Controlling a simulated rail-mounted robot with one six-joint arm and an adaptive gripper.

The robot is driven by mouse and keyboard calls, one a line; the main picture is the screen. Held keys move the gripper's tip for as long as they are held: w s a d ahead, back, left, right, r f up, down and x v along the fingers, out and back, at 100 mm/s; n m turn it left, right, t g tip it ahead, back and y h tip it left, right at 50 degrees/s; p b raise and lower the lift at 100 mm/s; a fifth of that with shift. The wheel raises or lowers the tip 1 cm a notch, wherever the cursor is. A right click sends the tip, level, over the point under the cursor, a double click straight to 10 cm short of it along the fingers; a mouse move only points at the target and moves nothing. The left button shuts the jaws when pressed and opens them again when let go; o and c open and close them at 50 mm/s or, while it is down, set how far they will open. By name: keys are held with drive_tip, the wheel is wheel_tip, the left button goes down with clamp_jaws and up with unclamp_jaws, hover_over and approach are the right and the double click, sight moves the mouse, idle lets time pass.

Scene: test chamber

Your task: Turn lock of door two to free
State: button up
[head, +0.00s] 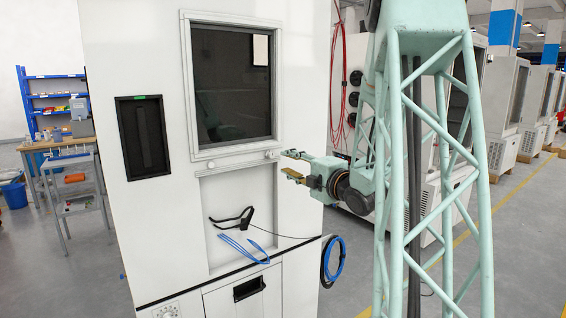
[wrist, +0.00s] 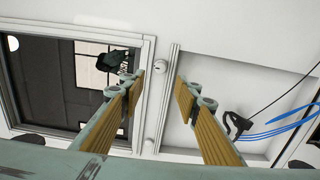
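A white test chamber (head: 110,60) has a dark-windowed door (head: 232,85). A pale strip under the window carries a small round lock (head: 272,154) at its right end. In the wrist view, the round lock (wrist: 161,67) sits just beyond my fingertips, roughly between them in the picture. A second round fitting (wrist: 149,146) sits on the same strip. No label shows which door is door two. My gripper (head: 288,162) is open and empty, close to the lock on its right; its two tan-padded fingers show apart in the wrist view (wrist: 160,82). Contact with the lock is not visible.
Below the strip, a recess holds a black strap-like object (head: 232,218) and blue cables (head: 243,248). A dark panel (head: 143,137) is at the left. A blue cable coil (head: 333,258) hangs at the chamber's right side. Open floor lies at the left, before a work table (head: 60,150).

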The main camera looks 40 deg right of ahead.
drive_tip(key=shift+s+a, duration=0.1)
drive_tip(key=shift+s, duration=0.7)
drive_tip(key=w+a+r+m+g+h, duration=0.1)
drive_tip(key=w+a+r+m+g, duration=0.15)
drive_tip(key=a, duration=0.45)
drive_tip(key=w+a+r+m+g, duration=0.1)
drive_tip(key=w+a+r, duration=0.1)
drive_tip(key=a+r, duration=0.35)
drive_tip(key=s+a+r+m+g+p, duration=0.1)
drive_tip(key=s+a+m, duration=0.15)
drive_tip(key=a, duration=0.55)
drive_tip(key=s+a+r+m+g, duration=0.1)
drive_tip(key=s+a, duration=0.3)
drive_tip(key=a, duration=0.3)
drive_tip(key=s+a+f+m+g+y, duration=0.1)
drive_tip(key=s+a, duration=0.5)
drive_tip(key=s, duration=0.7)
drive_tip(key=s+a+f+m+g+y, duration=0.1)
drive_tip(key=s+a+f+m+g, duration=0.3)
drive_tip(key=s, duration=0.9)
drive_tip(key=s+a+f+m+g+y, duration=0.1)
drive_tip(key=s+a+f+m+g, duration=0.2)
drive_tip(key=s+a+f, duration=0.4)
drive_tip(key=s+a+m, duration=0.1)
drive_tip(key=s+a, duration=0.1)
drive_tip(key=s, duration=0.4)
drive_tip(key=shift+a+f+m, duration=0.25)
drive_tip(key=shift+a+m, duration=0.05)
drive_tip(key=shift+w, duration=0.1)
drive_tip(key=shift+c, duration=0.4)
